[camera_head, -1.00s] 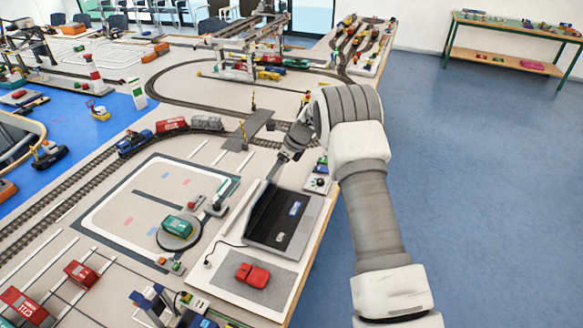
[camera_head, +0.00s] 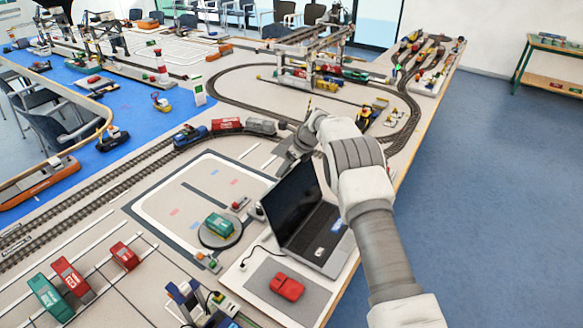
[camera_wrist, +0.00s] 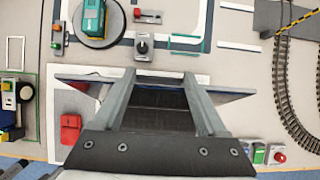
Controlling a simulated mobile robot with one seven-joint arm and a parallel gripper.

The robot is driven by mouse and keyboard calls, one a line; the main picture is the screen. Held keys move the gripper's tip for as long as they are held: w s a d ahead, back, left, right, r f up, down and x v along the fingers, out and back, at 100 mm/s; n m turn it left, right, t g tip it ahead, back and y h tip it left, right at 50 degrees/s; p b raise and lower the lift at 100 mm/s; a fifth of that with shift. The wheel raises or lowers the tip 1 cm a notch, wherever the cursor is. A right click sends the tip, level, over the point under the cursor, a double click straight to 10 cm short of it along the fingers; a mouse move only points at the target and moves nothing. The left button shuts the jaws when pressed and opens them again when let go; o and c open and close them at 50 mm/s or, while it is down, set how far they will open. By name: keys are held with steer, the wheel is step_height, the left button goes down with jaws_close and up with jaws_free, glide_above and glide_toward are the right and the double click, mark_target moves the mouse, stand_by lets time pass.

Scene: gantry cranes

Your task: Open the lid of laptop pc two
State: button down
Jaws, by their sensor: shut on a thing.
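The laptop (camera_head: 325,240) stands near the right edge of the table. Its lid (camera_head: 291,207) is raised, with the dark screen and the keyboard deck both showing. The lid also shows in the wrist view (camera_wrist: 235,93) on both sides of the fingers. Most of the deck is hidden there.
Behind lie model railway track (camera_head: 240,73) and a gantry crane (camera_head: 312,45). Open floor lies right of the table.

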steer(key=shift+w+a+r, duration=0.2)
steer(key=shift+a+r, duration=0.15)
steer(key=shift+r, duration=0.1)
steer(key=shift+c, duration=1.3)
jaws_free()
steer(key=shift+o, duration=1.3)
steer(key=shift+s+d+f, duration=0.1)
steer(key=shift+f, duration=0.1)
steer(key=shift+d, duration=0.1)
steer(key=b+v, duration=0.2)
steer(key=v, duration=1.5)
steer(key=shift+r, duration=0.25)
